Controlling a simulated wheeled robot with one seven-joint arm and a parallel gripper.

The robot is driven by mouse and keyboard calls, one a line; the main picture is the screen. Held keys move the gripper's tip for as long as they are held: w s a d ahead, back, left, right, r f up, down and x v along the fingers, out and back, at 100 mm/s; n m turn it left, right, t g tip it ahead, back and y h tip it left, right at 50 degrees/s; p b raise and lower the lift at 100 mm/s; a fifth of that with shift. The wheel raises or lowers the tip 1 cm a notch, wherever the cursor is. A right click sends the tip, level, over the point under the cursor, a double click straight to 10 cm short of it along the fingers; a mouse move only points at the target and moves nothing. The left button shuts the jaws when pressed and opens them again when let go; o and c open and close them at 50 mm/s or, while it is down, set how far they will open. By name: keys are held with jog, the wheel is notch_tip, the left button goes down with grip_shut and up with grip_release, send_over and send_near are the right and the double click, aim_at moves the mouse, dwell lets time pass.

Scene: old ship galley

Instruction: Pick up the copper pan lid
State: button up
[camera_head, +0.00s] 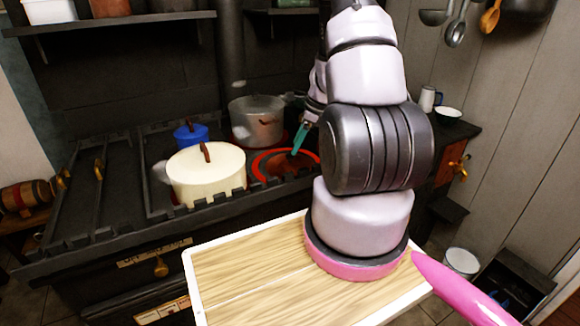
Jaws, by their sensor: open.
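A round copper-brown disc (283,165) with a bright red ring around it lies on the stove, right of the cream pot. It looks like the copper pan lid, but I cannot tell for sure whether it is a lid. My gripper (299,138) reaches down over its far right side, with one teal finger clearly visible and pointing at it. The gripper is open with nothing seen in it. Much of the gripper is hidden behind my arm. I cannot tell whether the finger touches the disc.
A cream lidded pot (207,177) stands close at the left. A grey metal pot (257,122) stands behind, and a blue lidded pot (190,134) at the back left. A raised rail (250,190) runs along the stove's front. A mug (429,98) and bowl (448,115) stand right.

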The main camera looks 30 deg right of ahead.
aim_at(290, 161)
jog(key=x, duration=0.4)
jog(key=shift+f, duration=0.25)
grip_shut()
dwell(1.2)
